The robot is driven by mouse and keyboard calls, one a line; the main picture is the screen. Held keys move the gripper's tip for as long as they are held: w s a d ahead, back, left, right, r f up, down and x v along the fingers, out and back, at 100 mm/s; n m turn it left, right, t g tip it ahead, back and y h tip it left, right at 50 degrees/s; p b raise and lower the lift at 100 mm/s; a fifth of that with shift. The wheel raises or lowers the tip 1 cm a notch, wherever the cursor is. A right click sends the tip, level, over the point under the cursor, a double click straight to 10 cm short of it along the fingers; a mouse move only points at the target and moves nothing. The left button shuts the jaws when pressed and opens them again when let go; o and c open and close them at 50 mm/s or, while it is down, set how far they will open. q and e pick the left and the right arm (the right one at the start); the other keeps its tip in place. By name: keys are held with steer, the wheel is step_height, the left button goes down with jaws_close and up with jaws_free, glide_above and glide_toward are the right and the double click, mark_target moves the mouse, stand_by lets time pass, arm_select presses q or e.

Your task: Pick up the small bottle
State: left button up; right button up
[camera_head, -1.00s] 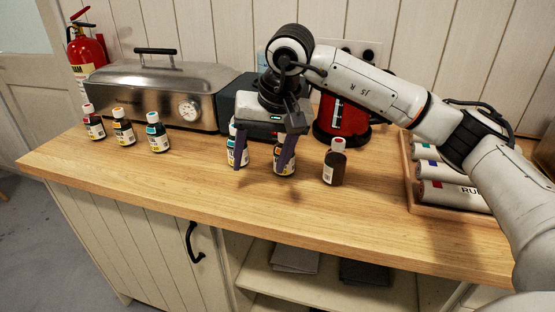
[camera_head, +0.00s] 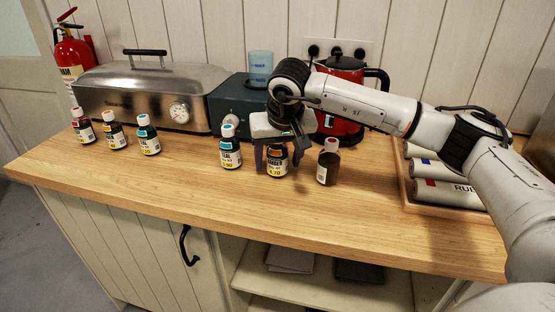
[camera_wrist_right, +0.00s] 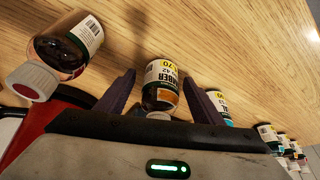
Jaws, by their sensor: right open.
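Several small dark bottles with white caps stand on the wooden counter. My right gripper (camera_head: 276,160) is open around the orange-labelled bottle (camera_head: 277,162), one finger on each side of it. In the right wrist view this bottle (camera_wrist_right: 161,85) lies between the spread fingers, with gaps showing beside it. Its cap is partly hidden by my gripper. A teal-labelled bottle (camera_head: 230,152) stands to its left, and a brown bottle with a white label (camera_head: 328,165) stands to its right. Three more bottles, including a yellow-labelled one (camera_head: 115,134), stand at the far left. My left gripper is not in view.
A steel roaster (camera_head: 130,88), a dark box (camera_head: 228,105) with a blue cup (camera_head: 260,66) and a red kettle (camera_head: 338,120) stand behind the bottles. A wooden tray (camera_head: 450,203) of rolls is at right. The counter front (camera_head: 200,195) is clear.

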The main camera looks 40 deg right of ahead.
steer(key=shift+w+f, duration=0.1)
steer(key=shift+f, duration=0.1)
steer(key=shift+r, duration=0.1)
steer(key=c, duration=1.2)
